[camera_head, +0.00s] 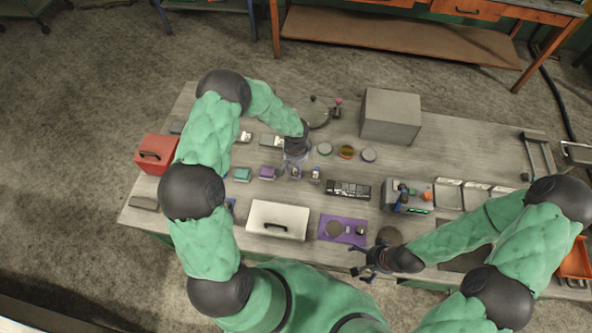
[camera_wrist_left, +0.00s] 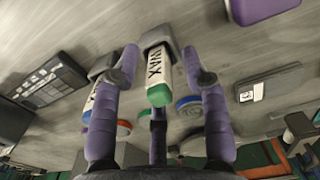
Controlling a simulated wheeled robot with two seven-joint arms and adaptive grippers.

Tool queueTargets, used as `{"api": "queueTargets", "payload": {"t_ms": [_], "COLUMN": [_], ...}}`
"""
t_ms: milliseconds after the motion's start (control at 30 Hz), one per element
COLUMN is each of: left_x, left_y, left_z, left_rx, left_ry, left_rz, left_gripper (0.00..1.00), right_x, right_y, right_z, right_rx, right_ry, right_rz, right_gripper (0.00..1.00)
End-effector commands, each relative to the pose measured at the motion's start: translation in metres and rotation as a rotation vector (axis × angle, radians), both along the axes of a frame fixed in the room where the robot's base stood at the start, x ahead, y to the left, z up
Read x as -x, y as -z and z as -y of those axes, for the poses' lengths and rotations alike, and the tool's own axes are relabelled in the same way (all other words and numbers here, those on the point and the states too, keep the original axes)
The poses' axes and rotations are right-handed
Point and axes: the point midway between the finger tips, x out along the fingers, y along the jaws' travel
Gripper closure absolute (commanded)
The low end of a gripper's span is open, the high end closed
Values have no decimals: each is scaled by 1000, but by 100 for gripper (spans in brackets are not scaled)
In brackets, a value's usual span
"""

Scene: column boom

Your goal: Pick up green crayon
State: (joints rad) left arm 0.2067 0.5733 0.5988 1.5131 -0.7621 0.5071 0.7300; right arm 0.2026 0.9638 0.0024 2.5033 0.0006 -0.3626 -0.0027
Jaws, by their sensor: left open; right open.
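The green crayon (camera_wrist_left: 160,92), with a white WAX label and a green end, shows in the left wrist view. It lies between the spread purple fingers of my left gripper (camera_wrist_left: 165,68); I cannot tell whether they touch it. A similar WAX stick with a blue end (camera_wrist_left: 88,114) is partly hidden behind the left finger. In the head view my left gripper (camera_head: 293,173) points down over the middle of the table and is open, largely covering the green crayon. My right gripper (camera_head: 366,268) is open and empty near the table's front edge.
A purple box (camera_head: 267,172) and teal box (camera_head: 242,174) stand left of my left gripper. Round lids (camera_head: 346,152) and a large grey box (camera_head: 391,116) lie behind and right. A black keypad (camera_head: 348,189), white case (camera_head: 278,220) and purple mat (camera_head: 342,230) are nearer.

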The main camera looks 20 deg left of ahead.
Motion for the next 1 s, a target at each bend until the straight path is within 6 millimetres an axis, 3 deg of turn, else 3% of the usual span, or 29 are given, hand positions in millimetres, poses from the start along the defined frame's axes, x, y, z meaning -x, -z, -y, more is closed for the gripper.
{"api": "queueTargets", "payload": {"t_ms": [200,367,400,767,1000], "left_x": [0,0,0,0,-1], "left_y": [1,1,1,-1,-17], "left_z": [0,0,0,0,-1], "left_rx": [0,0,0,0,-2], "left_ry": [0,0,0,0,1], "left_rz": [1,1,1,1,3], "left_gripper": [55,97,100,100,100], "right_x": [0,0,0,0,0], "right_y": [0,0,0,0,-6], "right_z": [0,0,0,0,0], "right_rx": [0,0,0,0,0], "right_ry": [0,0,0,0,0], "right_rz": [0,0,0,0,0], "right_gripper": [0,0,0,0,0]}}
